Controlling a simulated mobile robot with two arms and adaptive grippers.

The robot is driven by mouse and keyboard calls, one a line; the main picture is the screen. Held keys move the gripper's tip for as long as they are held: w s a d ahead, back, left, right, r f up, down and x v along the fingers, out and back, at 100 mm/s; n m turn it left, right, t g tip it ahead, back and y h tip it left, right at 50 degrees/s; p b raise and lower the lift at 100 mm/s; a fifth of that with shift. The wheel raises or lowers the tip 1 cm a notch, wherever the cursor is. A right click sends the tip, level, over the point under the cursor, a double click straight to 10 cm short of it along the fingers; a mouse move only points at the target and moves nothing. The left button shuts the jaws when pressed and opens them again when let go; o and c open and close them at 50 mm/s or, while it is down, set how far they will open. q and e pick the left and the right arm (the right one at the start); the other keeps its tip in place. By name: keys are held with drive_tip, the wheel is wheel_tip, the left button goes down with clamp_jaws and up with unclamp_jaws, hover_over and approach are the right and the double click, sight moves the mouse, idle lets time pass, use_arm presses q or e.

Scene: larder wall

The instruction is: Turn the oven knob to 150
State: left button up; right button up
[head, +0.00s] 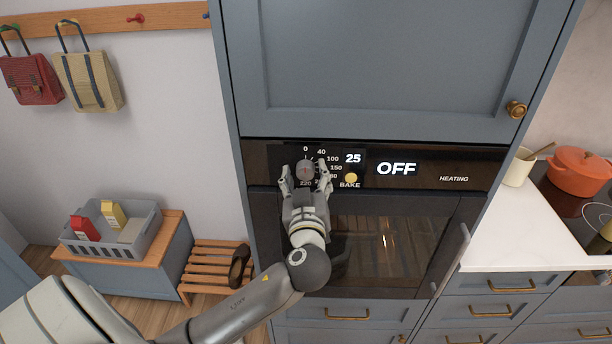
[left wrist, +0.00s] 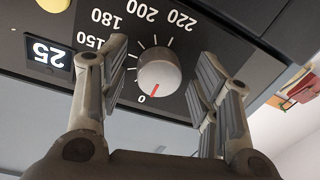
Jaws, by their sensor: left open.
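The round grey oven knob (head: 305,169) is on the black control panel. In the left wrist view, which is turned over, the knob (left wrist: 159,72) has its red pointer at 0. The dial marks around it include 150 (left wrist: 90,42), 180, 200 and 220. The display (head: 396,169) reads OFF, and a smaller one (head: 353,158) reads 25. My left gripper (head: 304,166) is open in front of the panel, one finger on each side of the knob. In the left wrist view gaps show between the knob and both fingers. My right gripper is not in view.
A yellow BAKE button (head: 351,178) is close to the right of the dial. The oven door (head: 370,250) is shut below the panel, and a blue cupboard door (head: 390,60) is above. A counter with an orange pot (head: 579,173) is at the right.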

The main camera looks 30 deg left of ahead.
use_arm(q)
drive_tip(key=c, duration=1)
